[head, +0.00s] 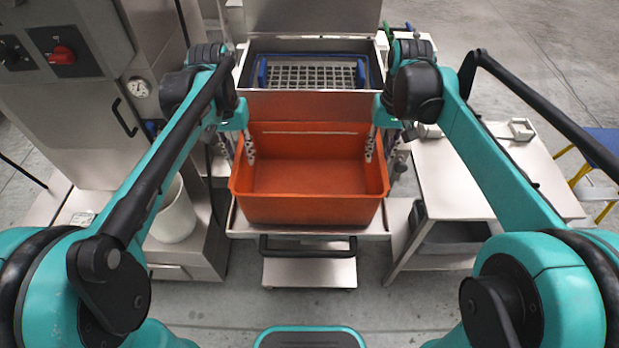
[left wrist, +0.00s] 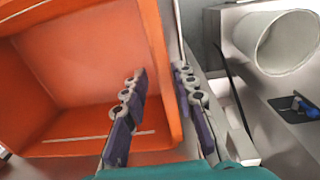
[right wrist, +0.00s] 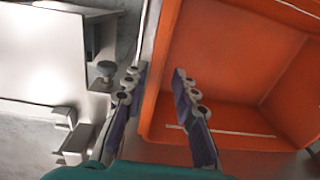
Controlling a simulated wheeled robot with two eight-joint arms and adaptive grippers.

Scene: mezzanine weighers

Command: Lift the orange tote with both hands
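The orange tote (head: 310,212) is empty and sits level on a steel cart top, in the middle of the head view. My left gripper (head: 249,145) points down at its left wall. In the left wrist view its fingers (left wrist: 160,100) stand apart, one inside the tote (left wrist: 60,90), one outside. My right gripper (head: 370,145) is at the right wall. In the right wrist view its fingers (right wrist: 160,95) also stand apart on either side of the wall of the tote (right wrist: 225,60). Neither gripper visibly pinches the wall; exact contact is hard to tell.
A steel basin with a blue-framed grid (head: 310,75) stands directly behind the tote. A steel machine cabinet (head: 75,110) and a white bin (head: 175,215) are on the left. A steel table (head: 450,185) stands close on the right. The cart's dark handle (head: 308,252) is in front.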

